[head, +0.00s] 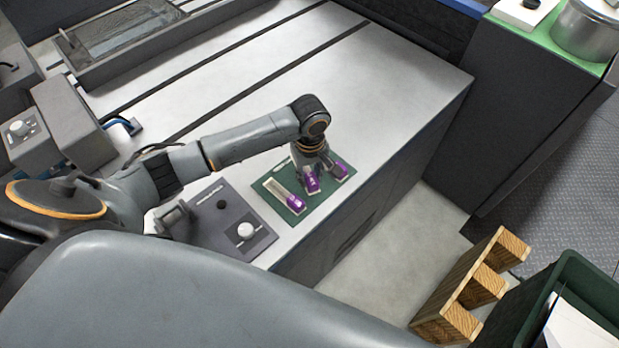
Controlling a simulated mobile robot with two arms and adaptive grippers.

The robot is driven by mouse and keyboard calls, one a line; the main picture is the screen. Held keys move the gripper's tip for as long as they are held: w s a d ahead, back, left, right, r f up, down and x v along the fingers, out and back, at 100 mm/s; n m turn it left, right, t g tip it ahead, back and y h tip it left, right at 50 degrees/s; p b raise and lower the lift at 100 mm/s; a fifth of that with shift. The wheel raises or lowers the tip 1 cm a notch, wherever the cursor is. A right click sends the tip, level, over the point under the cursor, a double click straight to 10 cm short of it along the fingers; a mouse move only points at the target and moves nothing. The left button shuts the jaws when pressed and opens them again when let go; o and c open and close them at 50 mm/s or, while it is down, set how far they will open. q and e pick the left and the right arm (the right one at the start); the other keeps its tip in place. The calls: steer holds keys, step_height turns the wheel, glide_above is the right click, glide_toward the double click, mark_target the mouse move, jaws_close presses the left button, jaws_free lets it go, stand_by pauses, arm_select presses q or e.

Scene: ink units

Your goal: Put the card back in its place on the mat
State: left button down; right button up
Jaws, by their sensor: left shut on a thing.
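The dark green mat (318,213) lies near the front edge of the light worktop. A pale, long card with a purple end (296,204) lies on its left part. Two more purple ends show to the right, a middle one (311,183) and a right one (341,172). My left gripper (323,172) points down over the mat and is shut on a card among these two. The gripper hides most of both, so I cannot tell exactly which one it holds or whether it touches the mat. My right gripper is not in view.
A dark grey plate (205,225) with a white knob (246,231) lies left of the mat. The worktop behind is mostly clear, crossed by dark slots. A wooden block frame (465,290) and a green bin (570,265) stand at lower right.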

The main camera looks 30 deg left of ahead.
arm_select(q)
steer(key=shift+w+a+f, duration=0.2)
steer(key=shift+w+f, duration=0.2)
steer(key=shift+f, duration=0.1)
steer(key=shift+w+a+f, duration=0.1)
steer(key=shift+w+f, duration=0.05)
steer(key=shift+f, duration=1.6)
steer(key=shift+f, duration=0.15)
steer(key=c, duration=1.1)
jaws_free()
steer(key=shift+o, duration=0.2)
step_height(320, 180, up, 12)
steer(key=shift+r+b, duration=0.2)
steer(key=shift+b, duration=0.15)
